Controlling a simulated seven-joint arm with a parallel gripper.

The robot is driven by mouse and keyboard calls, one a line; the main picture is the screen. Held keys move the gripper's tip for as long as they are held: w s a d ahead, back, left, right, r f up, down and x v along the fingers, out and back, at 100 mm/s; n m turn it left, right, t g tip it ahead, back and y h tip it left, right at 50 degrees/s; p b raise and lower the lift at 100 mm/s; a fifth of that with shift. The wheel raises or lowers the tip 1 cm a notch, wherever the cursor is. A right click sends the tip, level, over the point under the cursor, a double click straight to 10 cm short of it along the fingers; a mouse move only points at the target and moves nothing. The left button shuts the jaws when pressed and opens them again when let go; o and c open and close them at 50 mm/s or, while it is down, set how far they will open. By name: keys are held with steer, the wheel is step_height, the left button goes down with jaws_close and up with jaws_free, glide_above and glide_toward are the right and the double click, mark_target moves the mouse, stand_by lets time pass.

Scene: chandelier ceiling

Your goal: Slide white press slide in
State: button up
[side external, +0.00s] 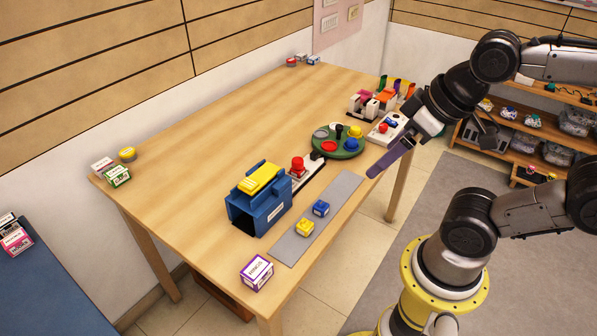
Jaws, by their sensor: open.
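A blue press-like box (258,214) with a yellow top (259,179) stands on the wooden table, its dark opening facing the front left. A white slide piece (309,175) with a red knob (298,165) sticks out at its right rear side. How deep it sits in the box is hidden. My gripper (388,161) has purple fingers and hangs by the table's right edge, right of the slide and apart from it. It is open, and I see nothing held in it.
A grey strip (289,247) with a yellow block (304,228) and a blue block (321,208) lies in front of the box. A green round tray (337,154) with coloured pieces stands behind the slide. A purple-white box (256,273) sits at the front corner. The table's left middle is clear.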

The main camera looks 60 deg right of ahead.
steer(key=shift+c, duration=1.1)
steer(key=r, duration=0.1)
steer(key=w+r+n, duration=0.1)
steer(key=r, duration=0.1)
steer(key=shift+w, duration=0.3)
steer(key=c, duration=0.3)
steer(key=w+d+r+n, duration=0.1)
steer(key=w+d+r, duration=0.1)
steer(key=w+r, duration=0.35)
steer(key=shift+c, duration=0.2)
steer(key=m+g, duration=0.2)
steer(key=g, duration=0.4)
glide_above(314, 152)
step_height(314, 152, down, 20)
step_height(314, 152, down, 13)
steer(key=shift+r, duration=0.1)
